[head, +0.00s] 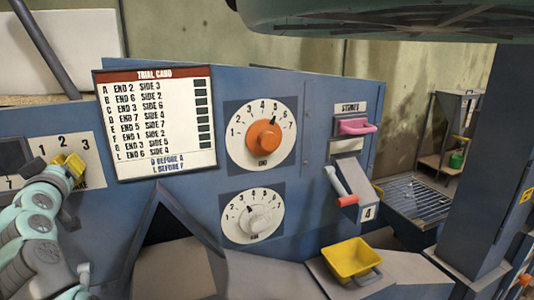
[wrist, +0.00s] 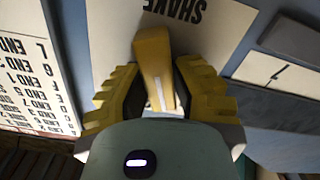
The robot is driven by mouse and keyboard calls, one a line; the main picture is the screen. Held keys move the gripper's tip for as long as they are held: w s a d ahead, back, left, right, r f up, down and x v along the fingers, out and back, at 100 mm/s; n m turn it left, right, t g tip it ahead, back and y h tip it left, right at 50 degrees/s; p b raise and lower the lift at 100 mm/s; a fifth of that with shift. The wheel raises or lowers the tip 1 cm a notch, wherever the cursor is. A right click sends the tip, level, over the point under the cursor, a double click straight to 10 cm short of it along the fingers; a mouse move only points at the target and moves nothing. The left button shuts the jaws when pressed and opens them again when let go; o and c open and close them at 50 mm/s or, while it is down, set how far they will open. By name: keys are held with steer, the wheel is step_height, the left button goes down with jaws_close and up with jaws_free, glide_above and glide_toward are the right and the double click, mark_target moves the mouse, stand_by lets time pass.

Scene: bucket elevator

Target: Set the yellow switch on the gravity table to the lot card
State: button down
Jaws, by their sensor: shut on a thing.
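The yellow switch (wrist: 152,60) is a lever on the pale SHAKE plate (wrist: 110,35). My gripper (wrist: 158,88) has one ridged yellow finger on each side of it and is shut on it. In the head view my gripper (head: 70,165) is at the left, in front of the plate (head: 88,150) marked 1, 2, 3. The fingers hide most of the switch there, so I cannot tell which number it points to. The trial card (head: 155,125) lists lettered END and SIDE numbers; no card clearly titled lot card shows.
Right of the trial card are an orange END dial (head: 263,136) and a white dial (head: 252,216) below it. Further right are a pink handle (head: 356,126), a red-tipped lever (head: 340,187) and a yellow scoop (head: 352,261). A dark frame (head: 12,155) sits left of the plate.

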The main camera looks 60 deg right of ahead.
steer(key=shift+w+a+f+n+b, duration=0.15)
steer(key=shift+n+b, duration=0.1)
steer(key=shift+n, duration=0.85)
steer(key=shift+s+d+f+n+b, duration=0.1)
steer(key=shift+n+b, duration=0.1)
steer(key=shift+n, duration=0.9)
steer(key=c, duration=0.8)
jaws_free()
steer(key=shift+r, duration=0.1)
steer(key=shift+v, duration=3.7)
steer(key=shift+a, duration=0.1)
